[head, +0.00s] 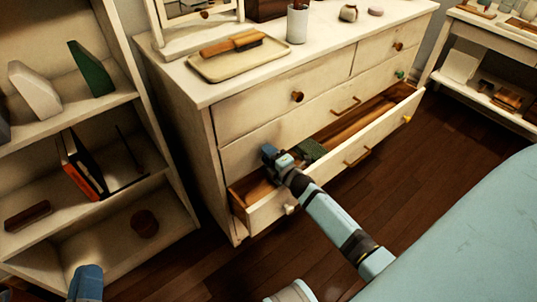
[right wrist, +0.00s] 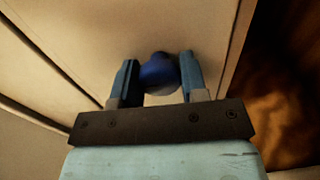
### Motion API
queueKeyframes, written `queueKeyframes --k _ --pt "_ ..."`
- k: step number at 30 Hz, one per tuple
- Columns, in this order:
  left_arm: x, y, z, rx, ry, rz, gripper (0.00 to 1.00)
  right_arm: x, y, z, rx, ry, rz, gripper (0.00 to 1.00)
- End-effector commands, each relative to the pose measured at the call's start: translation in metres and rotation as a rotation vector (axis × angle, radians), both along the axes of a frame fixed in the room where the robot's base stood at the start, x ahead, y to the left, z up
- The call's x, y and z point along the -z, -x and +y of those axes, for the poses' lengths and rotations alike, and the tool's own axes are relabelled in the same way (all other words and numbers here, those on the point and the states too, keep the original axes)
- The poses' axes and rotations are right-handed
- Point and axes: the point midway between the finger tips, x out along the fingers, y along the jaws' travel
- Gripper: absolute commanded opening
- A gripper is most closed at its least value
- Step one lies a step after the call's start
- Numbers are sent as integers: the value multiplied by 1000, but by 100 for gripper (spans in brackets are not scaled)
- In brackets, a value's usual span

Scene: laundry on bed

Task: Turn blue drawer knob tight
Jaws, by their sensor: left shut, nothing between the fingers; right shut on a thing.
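The blue knob (right wrist: 158,72) sits on a cream drawer front (right wrist: 200,25) in the right wrist view. My right gripper (right wrist: 158,78) is shut on it, one finger on each side. In the head view my right gripper (head: 269,152) is at the left part of the drawer front above the open drawer, and it hides the knob there. Whether the knob is tight cannot be told. My left gripper (head: 87,272) is low at the left by the shelf, shut and empty, partly cut off by the frame edge.
The cream dresser (head: 222,133) has an open lower drawer (head: 262,215) beneath my right arm. A tray (head: 215,68) with a brush and a white cup (head: 297,24) stand on top. A shelf (head: 120,100) is at left, the bed (head: 470,230) at lower right.

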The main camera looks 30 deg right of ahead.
Motion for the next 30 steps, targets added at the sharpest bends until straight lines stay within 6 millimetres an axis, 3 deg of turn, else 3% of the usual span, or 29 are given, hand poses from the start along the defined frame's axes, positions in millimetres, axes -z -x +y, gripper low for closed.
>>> queueKeyframes --k 7,8,10,11,22,30 --pt "1 0 0 0 0 0 0 0 0 0 0 -1 0 16" --pt "1 0 0 0 0 0 0 0 0 0 0 -1 0 47" --pt "1 0 0 0 0 1 0 0 0 0 0 -1 0 63" --pt "1 0 0 -1 0 1 0 0 0 0 0 -1 0 65" --pt "-1 -1 0 -2 -3 2 0 -1 8 0 0 -1 0 65" --pt "12 -5 5 -20 -60 77 0 -1 62 -4 0 -2 3 65"
